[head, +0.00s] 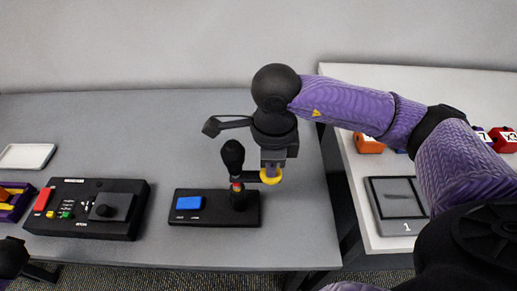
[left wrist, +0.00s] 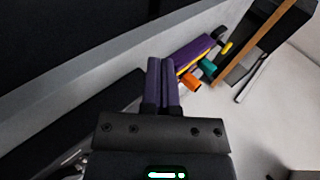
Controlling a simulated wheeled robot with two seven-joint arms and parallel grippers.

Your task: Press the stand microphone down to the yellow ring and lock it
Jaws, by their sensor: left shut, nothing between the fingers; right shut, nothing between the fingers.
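The black stand microphone (head: 233,158) stands upright on a black base box (head: 215,219) in the head view. A small red band (head: 237,187) shows on its stem. A yellow rounded piece (head: 271,179) is just right of the stem, at the end of a short dark arm. My right gripper (head: 271,171) points down there, shut, with its fingertips at the yellow piece; I cannot tell whether they touch. My left gripper (left wrist: 160,83) is shut and empty in the left wrist view, away from the microphone.
The base box has a blue button (head: 189,203). A black control box (head: 85,222) with coloured buttons and a white tray (head: 27,156) are at the left. A white table (head: 345,160) at the right holds a grey panel (head: 395,200) and coloured blocks. Grey table is clear behind the microphone.

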